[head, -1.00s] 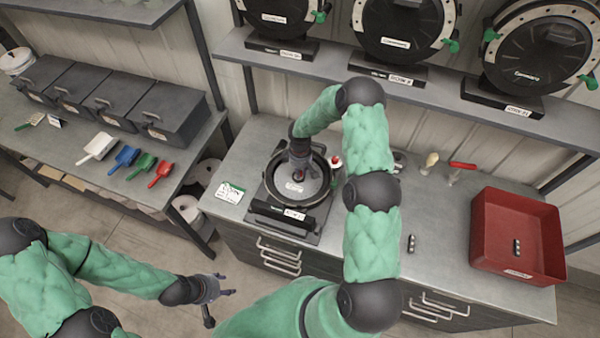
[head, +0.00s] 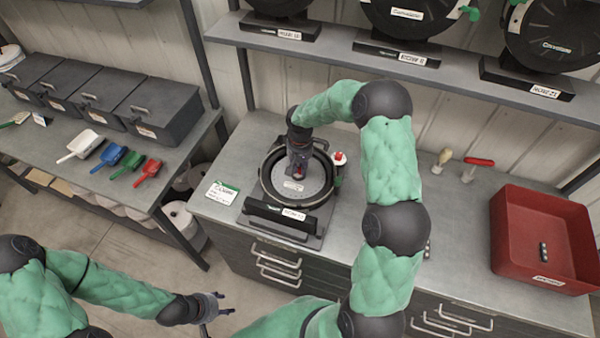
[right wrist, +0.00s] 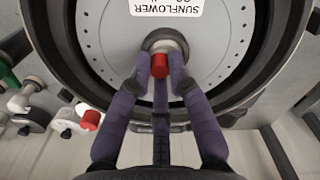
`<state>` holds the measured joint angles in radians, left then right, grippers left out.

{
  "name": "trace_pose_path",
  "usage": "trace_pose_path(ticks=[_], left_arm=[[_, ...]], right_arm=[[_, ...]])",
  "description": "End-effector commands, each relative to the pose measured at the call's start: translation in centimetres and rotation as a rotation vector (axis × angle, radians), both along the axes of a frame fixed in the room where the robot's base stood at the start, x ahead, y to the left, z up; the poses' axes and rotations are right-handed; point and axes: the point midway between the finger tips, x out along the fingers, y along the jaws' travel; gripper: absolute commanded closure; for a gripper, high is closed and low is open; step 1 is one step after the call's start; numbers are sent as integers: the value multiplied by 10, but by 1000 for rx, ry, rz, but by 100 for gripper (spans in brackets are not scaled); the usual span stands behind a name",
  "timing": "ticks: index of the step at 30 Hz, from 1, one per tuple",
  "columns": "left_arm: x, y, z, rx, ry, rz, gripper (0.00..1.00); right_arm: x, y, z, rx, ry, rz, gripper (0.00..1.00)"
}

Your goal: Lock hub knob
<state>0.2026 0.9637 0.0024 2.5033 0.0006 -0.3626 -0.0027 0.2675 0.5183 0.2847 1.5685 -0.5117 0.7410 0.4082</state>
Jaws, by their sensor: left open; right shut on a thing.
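The seed meter (head: 270,200) lies on the grey workbench, a round black housing with a pale seed disc inside. The disc (right wrist: 225,60) carries a "SUNFLOWER" label in the right wrist view. At its centre is the hub with a red knob (right wrist: 159,66). My right gripper (right wrist: 160,62) reaches down over the hub, its fingers closed around it; in the head view it (head: 298,172) hides the hub. My left gripper (head: 218,307) is open and empty, low over the floor left of the workbench.
A red bin (head: 520,230) with a small dark part stands at the bench's right. A white bottle-like part with a red top (head: 339,158) sits beside the meter. A label card (head: 222,190) lies left of it. More meters stand on the shelf (head: 350,62) above.

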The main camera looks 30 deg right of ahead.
Motion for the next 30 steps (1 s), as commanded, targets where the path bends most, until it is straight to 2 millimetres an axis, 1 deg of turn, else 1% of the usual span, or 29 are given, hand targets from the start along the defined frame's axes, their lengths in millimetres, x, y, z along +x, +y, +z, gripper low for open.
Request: trace_pose_path(ticks=[1, 3, 12, 21, 30], left_arm=[[0, 0, -10, 0, 0, 0, 50], [0, 0, -17, 0, 0, 0, 50], [0, 0, -38, 0, 0, 0, 50], [0, 0, -49, 0, 0, 0, 50], [0, 0, -52, 0, 0, 0, 50]], right_arm=[[0, 0, -5, 0, -1, -44, 100], [-1, 0, -5, 0, 1, -109, 100], [-1, 1, -4, 1, 1, -359, 100], [-1, 1, -2, 1, 2, -514, 100], [-1, 1, -2, 1, 4, -569, 100]])
